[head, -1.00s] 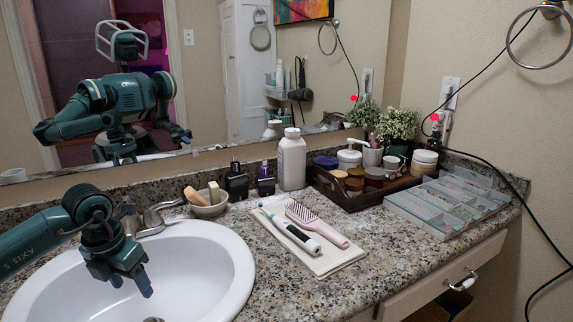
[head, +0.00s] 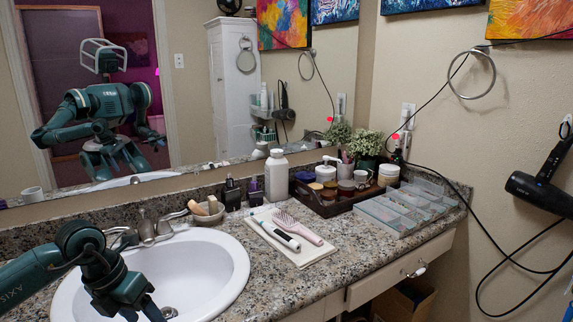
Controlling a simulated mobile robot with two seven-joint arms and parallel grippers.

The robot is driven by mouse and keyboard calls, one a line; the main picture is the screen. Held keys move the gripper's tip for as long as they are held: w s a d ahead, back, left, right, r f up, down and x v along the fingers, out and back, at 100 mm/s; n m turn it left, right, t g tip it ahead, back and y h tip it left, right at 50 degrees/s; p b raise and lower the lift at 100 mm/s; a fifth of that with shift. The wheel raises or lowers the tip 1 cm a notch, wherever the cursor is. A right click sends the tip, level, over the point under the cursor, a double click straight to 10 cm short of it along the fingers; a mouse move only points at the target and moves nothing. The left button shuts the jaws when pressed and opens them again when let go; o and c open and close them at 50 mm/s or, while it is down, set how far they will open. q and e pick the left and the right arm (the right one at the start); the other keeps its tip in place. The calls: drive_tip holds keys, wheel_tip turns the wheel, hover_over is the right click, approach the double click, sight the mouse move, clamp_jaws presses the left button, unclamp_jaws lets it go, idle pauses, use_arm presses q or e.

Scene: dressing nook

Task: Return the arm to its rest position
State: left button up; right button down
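My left arm (head: 75,245) comes in from the left, over the white sink basin (head: 215,262). My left gripper (head: 142,314) points down over the basin near the bottom edge of the head view. Its fingers look apart with nothing between them, though the tips are close to the frame edge. My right gripper is not directly in view. The mirror (head: 200,110) shows a reflection of my body and arms.
The granite counter (head: 265,285) holds a towel with a toothbrush and hairbrush (head: 300,230), a white bottle (head: 277,175), a dark tray of jars (head: 335,208) and a clear organizer (head: 400,215). A hair dryer (head: 540,188) with a hanging cord is on the right wall.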

use_arm(q)
drive_tip(key=s+d+g+h+p, duration=0.15)
drive_tip(key=d+h, duration=0.35)
drive_tip(key=d, duration=0.6)
drive_tip(key=s+d+r+n+t+h+p, duration=0.2)
drive_tip(key=d+r+n+t+h+p, duration=0.1)
drive_tip(key=d+r+n+h, duration=0.25)
drive_tip(key=s+d+r+n+t+h+p, duration=0.3)
drive_tip(key=d+r+n+h, duration=0.15)
drive_tip(key=d, duration=0.25)
drive_tip(key=a+f+n+t+y+p, duration=0.35)
drive_tip(key=a+n+t+y, duration=0.45)
drive_tip(key=n, duration=0.9)
drive_tip(key=s+a+f+n+g+y+p, duration=0.2)
drive_tip(key=s+f+n+y, duration=0.4)
drive_tip(key=s+f+n, duration=0.3)
wheel_tip(320, 180, down, 2)
drive_tip(key=shift+s+a+f+g+y+p, duration=0.2)
drive_tip(key=shift+s+a+g+y+p, duration=0.15)
drive_tip(key=shift+s+g+p, duration=0.55)
use_arm(e)
drive_tip(key=d+m+g+h, duration=0.1)
drive_tip(key=g, duration=0.1)
drive_tip(key=s+d+f+m+g+h, duration=0.1)
drive_tip(key=g, duration=0.1)
drive_tip(key=shift+s+d+f+m+g+h, duration=0.1)
drive_tip(key=shift+d+f+m+g+h, duration=0.1)
drive_tip(key=shift+d+m+g+h, duration=0.15)
